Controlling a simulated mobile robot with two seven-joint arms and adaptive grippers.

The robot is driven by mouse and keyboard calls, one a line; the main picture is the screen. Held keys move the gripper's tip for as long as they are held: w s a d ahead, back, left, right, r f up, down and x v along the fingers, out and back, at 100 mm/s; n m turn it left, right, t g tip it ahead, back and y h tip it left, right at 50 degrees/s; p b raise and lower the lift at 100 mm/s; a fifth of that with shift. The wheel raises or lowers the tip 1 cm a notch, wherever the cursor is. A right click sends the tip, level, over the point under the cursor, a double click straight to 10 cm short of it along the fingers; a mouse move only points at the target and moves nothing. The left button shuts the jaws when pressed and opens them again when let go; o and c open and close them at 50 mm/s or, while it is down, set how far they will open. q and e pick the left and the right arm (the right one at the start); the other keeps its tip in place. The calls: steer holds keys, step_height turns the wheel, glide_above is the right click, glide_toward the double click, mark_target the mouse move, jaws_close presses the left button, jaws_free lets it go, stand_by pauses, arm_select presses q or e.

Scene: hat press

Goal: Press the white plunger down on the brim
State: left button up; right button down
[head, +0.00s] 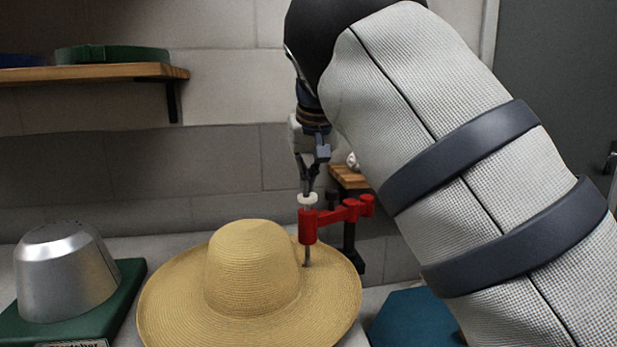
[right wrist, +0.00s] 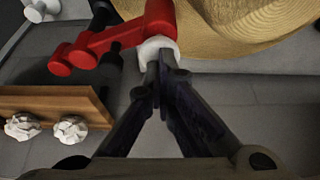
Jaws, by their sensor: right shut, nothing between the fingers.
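The white plunger (head: 308,199) is the cap on top of the red press head (head: 308,227). A thin metal rod (head: 307,257) under the red head reaches down to the brim (head: 330,290) of the straw hat. My right gripper (head: 308,186) is shut and empty, its fingertips right above the white cap, touching or nearly so. In the right wrist view the shut fingertips (right wrist: 160,62) overlap the white plunger (right wrist: 155,48), with the red arm (right wrist: 100,45) beside it and the straw hat (right wrist: 230,25) behind. My left gripper is not in view.
A metal hat form (head: 62,275) on a green base stands left of the hat. A wooden shelf (head: 90,74) with a green hat brim is on the wall. A teal object (head: 415,320) lies at right, under my arm. A small wooden ledge (head: 348,177) is behind the press.

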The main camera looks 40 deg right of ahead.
steer(key=shift+f, duration=0.25)
step_height(320, 180, up, 11)
steer(key=shift+r, duration=0.15)
stand_by(0.4)
steer(key=shift+d, duration=0.1)
